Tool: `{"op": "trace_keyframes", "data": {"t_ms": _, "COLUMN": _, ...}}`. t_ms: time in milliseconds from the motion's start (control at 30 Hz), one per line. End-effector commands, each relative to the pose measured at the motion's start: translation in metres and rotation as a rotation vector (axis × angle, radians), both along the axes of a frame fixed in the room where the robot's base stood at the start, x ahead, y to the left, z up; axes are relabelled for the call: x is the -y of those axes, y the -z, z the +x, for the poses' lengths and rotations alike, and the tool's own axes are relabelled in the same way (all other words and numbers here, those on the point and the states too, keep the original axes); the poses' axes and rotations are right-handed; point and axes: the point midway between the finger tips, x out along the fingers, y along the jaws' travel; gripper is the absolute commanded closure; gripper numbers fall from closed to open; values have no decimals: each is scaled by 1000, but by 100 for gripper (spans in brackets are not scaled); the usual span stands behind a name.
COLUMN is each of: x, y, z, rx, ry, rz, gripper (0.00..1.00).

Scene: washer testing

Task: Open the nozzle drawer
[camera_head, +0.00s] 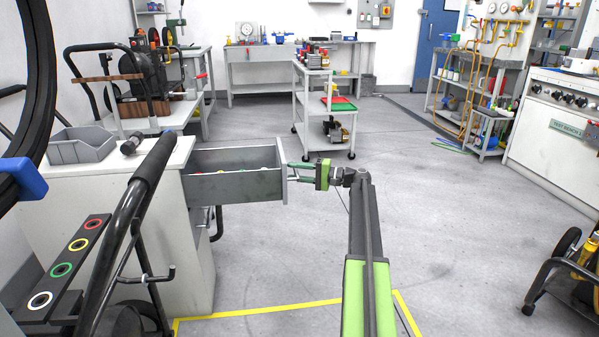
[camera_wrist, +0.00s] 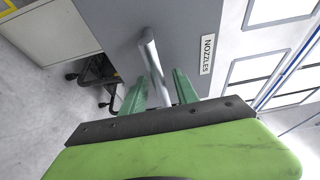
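The nozzle drawer (camera_head: 235,186) is a grey box pulled well out of the white cabinet at left, with small coloured items inside. Its front panel (camera_wrist: 120,22) fills the upper part of the wrist view and carries a "NOZZLES" label (camera_wrist: 207,55). A grey bar handle (camera_wrist: 151,55) stands on the panel. My gripper (camera_head: 297,172) is at the drawer front. In the wrist view, the green fingers (camera_wrist: 160,76) are apart, with the handle bar between them and a visible gap at the right finger. Contact with the left finger is unclear.
The white cabinet (camera_head: 160,215) has a grey bin (camera_head: 82,146) on top. A black-framed cart with coloured rings (camera_head: 62,270) stands in front at left. A grey trolley (camera_head: 325,105) stands beyond the drawer. Open floor (camera_head: 450,220) lies to the right.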

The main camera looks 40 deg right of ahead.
Motion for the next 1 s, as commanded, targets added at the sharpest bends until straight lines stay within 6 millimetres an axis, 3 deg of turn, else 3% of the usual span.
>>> {"op": "trace_keyframes", "data": {"t_ms": 233, "x": 2, "y": 0, "z": -1, "rx": 1, "ry": 2, "rz": 1, "gripper": 64}}
{"op": "trace_keyframes", "data": {"t_ms": 333, "x": 11, "y": 0, "z": -11, "rx": 1, "ry": 4, "rz": 1, "gripper": 64}}
{"op": "trace_keyframes", "data": {"t_ms": 800, "x": 93, "y": 0, "z": -105, "rx": 0, "ry": 4, "rz": 0, "gripper": 64}}
{"op": "trace_keyframes", "data": {"t_ms": 1000, "x": 111, "y": 0, "z": -128, "rx": 0, "ry": 1, "rz": 0, "gripper": 64}}
